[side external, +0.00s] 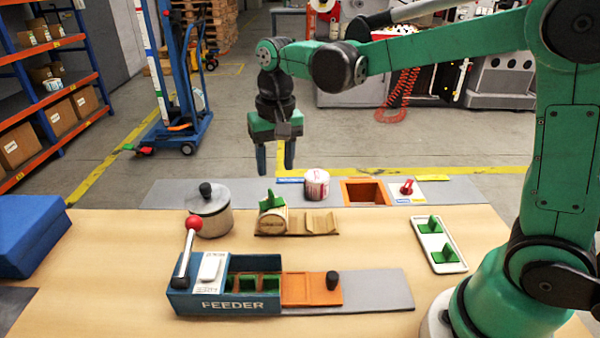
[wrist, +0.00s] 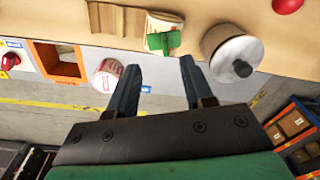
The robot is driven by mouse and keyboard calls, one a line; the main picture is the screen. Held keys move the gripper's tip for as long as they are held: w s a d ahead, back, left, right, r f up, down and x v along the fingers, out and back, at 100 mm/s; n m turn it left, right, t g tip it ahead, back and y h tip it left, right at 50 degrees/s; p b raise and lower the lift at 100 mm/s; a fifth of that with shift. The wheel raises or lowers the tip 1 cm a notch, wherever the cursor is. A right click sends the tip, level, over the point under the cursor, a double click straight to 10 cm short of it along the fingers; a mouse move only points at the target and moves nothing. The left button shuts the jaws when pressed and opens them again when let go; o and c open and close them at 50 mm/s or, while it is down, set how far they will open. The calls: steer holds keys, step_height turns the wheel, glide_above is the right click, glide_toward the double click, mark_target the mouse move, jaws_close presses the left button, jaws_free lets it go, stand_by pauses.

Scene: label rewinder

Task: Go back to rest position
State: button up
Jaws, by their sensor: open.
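My gripper (side external: 275,157) hangs in the air above and behind the grey strip at the back of the table, fingers pointing down. Its two blue fingers also show in the wrist view (wrist: 158,82), spread apart with nothing between them. My green arm reaches across from the right, its upper part raised over the table. The white and red roll (side external: 316,184) stands on the grey strip, a little right of the gripper and apart from it. It also shows in the wrist view (wrist: 106,77), left of the fingers.
A lidded pot (side external: 211,215), a wooden holder (side external: 320,223) with a green-tabbed roll (side external: 273,218), an orange-rimmed bin (side external: 366,191), a white tray (side external: 440,246) with green pieces and the feeder box (side external: 222,302) stand on the table. A blue block (side external: 30,235) is at left.

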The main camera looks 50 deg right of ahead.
steer(key=s+d+n+t, duration=0.2)
steer(key=s+n+t, duration=0.2)
steer(key=s, duration=0.6)
steer(key=shift+r+n+t, duration=0.2)
steer(key=shift+n+t, duration=0.2)
steer(key=shift+t, duration=0.8)
steer(key=shift+s, duration=0.1)
